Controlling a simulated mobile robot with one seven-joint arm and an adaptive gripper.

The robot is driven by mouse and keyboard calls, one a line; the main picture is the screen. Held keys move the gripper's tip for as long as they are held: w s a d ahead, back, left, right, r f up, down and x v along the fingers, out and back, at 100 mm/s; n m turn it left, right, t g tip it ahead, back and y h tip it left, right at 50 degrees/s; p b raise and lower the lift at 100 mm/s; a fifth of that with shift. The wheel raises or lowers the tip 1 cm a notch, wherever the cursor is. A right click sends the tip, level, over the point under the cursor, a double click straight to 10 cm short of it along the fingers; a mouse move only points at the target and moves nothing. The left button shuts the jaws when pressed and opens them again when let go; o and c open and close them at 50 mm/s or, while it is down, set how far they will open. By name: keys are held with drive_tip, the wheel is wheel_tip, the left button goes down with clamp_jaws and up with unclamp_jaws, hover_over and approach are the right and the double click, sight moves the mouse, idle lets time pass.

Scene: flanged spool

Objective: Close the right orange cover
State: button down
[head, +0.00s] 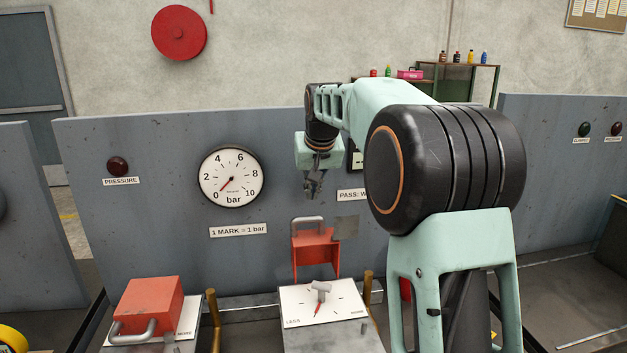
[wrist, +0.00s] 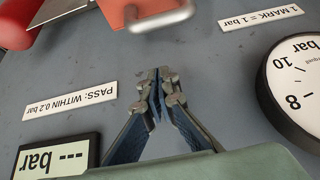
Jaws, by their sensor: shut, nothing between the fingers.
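An orange cover (head: 315,254) with a grey handle stands raised behind a white dial plate (head: 325,304) with a small grey knob and red pointer. Its handle end also shows at the top of the wrist view (wrist: 118,12). Another orange cover (head: 150,300) sits lowered over its plate at the lower left. A red-orange piece (head: 405,289) farther right is mostly hidden behind my arm; I cannot tell whether it is a cover. My gripper (head: 314,196) is shut and empty, above the raised cover and apart from it; its fingertips meet in the wrist view (wrist: 158,76).
A grey panel carries a round bar gauge (head: 231,176), a red lamp (head: 118,166) and labels. A small grey plate (head: 345,228) is beside the raised cover. Brass posts (head: 213,318) flank the dial. My arm hides much of the right side.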

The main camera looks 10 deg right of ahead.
sight(314, 231)
drive_tip(key=s+f, duration=0.1)
drive_tip(key=f, duration=0.2)
drive_tip(key=shift+s, duration=0.35)
drive_tip(key=shift+s+f, duration=0.1)
drive_tip(key=shift+s, duration=0.25)
drive_tip(key=shift+f+b, duration=0.1)
drive_tip(key=shift+b, duration=0.2)
